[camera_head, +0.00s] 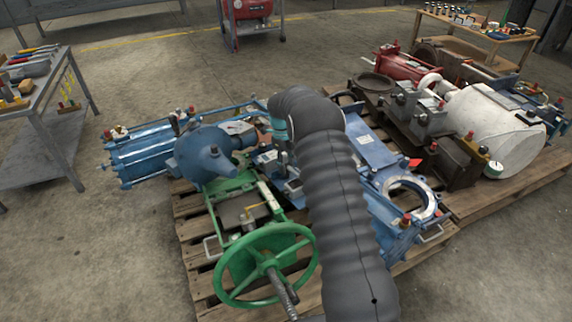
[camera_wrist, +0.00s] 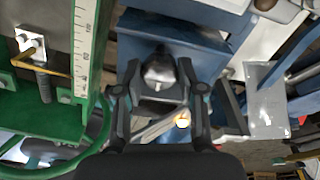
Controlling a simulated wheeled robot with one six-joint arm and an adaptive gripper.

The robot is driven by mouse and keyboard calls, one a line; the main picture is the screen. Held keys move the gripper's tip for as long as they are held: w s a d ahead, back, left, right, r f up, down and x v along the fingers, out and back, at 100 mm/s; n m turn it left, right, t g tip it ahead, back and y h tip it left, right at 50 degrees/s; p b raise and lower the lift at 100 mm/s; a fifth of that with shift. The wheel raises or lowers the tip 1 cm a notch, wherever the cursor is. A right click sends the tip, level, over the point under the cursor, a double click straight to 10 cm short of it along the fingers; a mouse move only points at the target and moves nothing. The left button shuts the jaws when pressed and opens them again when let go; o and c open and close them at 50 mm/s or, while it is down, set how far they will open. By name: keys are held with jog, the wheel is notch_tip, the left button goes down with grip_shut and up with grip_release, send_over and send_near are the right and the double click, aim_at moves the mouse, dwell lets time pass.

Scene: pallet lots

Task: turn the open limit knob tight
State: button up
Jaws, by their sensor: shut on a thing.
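In the wrist view, my gripper (camera_wrist: 160,86) has its two dark fingers on either side of a grey, rounded knob (camera_wrist: 158,68), and it is shut on it. The knob sits in front of a blue housing (camera_wrist: 195,42). No label on the knob can be read, and its lower part is hidden between the fingers. In the head view, my arm hides the gripper and the knob; the arm reaches down to the blue and green valve assembly on the near pallet.
A green handwheel (camera_head: 264,268) stands at the front of the near pallet (camera_head: 196,225). A green frame with a white scale (camera_wrist: 85,45) is close left of my gripper. A white cylinder (camera_head: 500,130) lies on the right pallet. Bare floor is open at left.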

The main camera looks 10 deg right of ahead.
jog(key=shift+m, duration=0.5)
jog(key=o, duration=1.1)
jog(key=r, duration=0.4)
jog(key=w+r, duration=0.1)
jog(key=r, duration=0.7)
jog(key=shift+w+a, duration=0.35)
jog(key=shift+w, duration=0.05)
